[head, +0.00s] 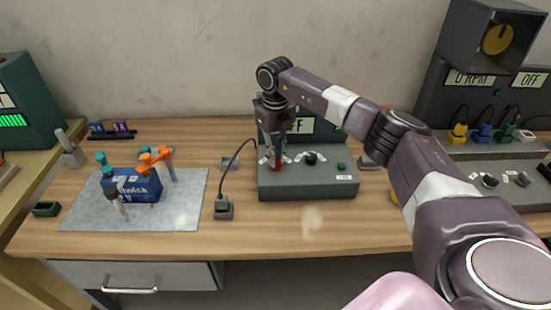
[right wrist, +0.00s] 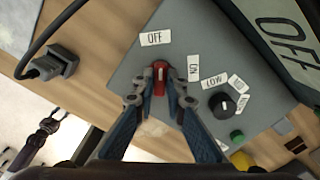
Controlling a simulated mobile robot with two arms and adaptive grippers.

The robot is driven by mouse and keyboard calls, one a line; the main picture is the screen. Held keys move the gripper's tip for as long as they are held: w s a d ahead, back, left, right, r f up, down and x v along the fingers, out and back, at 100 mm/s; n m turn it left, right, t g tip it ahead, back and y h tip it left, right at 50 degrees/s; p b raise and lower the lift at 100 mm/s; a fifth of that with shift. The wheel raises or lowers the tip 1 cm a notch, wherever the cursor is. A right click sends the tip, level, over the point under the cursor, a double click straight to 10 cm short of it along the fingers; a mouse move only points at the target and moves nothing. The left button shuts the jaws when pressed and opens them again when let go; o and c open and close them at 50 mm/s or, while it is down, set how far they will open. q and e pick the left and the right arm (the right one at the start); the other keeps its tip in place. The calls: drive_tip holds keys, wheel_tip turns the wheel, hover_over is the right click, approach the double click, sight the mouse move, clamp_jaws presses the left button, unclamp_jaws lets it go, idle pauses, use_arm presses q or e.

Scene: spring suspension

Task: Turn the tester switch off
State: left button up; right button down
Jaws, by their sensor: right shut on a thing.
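The tester is a grey-green box (head: 308,188) on the wooden bench in the head view. Its upright display reads OFF in the right wrist view (right wrist: 290,35). The red switch (right wrist: 159,80) sits on its panel near an OFF label (right wrist: 155,38) and an ON label (right wrist: 193,68). My right gripper (right wrist: 160,84) reaches down from above and is shut on the red switch, one finger on each side. The fingers partly hide the switch in the head view. My left gripper is not in the head view.
A black plug block (head: 223,208) with a cable stands left of the tester. A grey mat (head: 190,215) farther left carries a blue box (head: 135,187) and orange clamps. Beside the switch are a black knob (right wrist: 222,105) and a green button (right wrist: 236,135). Bench in front is clear.

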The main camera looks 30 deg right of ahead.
drive_tip(key=shift+n, duration=1)
drive_tip(key=c, duration=2)
unclamp_jaws()
drive_tip(key=shift+o, duration=0.2)
drive_tip(key=shift+r, duration=0.15)
wheel_tip(320, 180, up, 12)
drive_tip(key=shift+s+f, duration=0.1)
drive_tip(key=shift+f, duration=0.1)
